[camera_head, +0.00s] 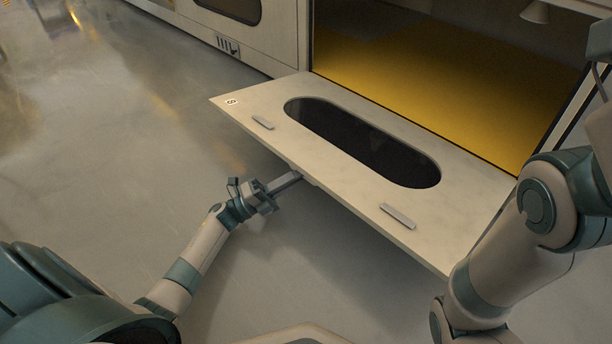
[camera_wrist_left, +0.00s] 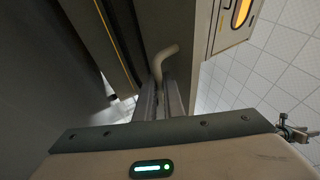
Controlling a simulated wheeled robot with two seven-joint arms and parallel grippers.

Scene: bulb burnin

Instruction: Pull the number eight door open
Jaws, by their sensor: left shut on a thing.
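The number eight door (camera_head: 240,118) is a pale panel hinged along its lower edge. In the head view it lies swung down, close to level, with a dark rounded window (camera_head: 362,142) and a small "8" label (camera_head: 231,101) at its left corner. My left gripper (camera_head: 298,177) reaches the door's outer edge from below left. In the left wrist view its fingers are shut on a pale curved handle (camera_wrist_left: 164,58). The handle is mostly hidden in the head view. My right arm rises at the right, and its gripper is not clearly seen.
Behind the door the chamber opening shows a yellow floor (camera_head: 430,75) and a hanging pale lamp-like cone (camera_head: 535,12). A neighbouring closed door (camera_head: 270,38) is at the upper left. The grey floor (camera_head: 110,140) at left is clear.

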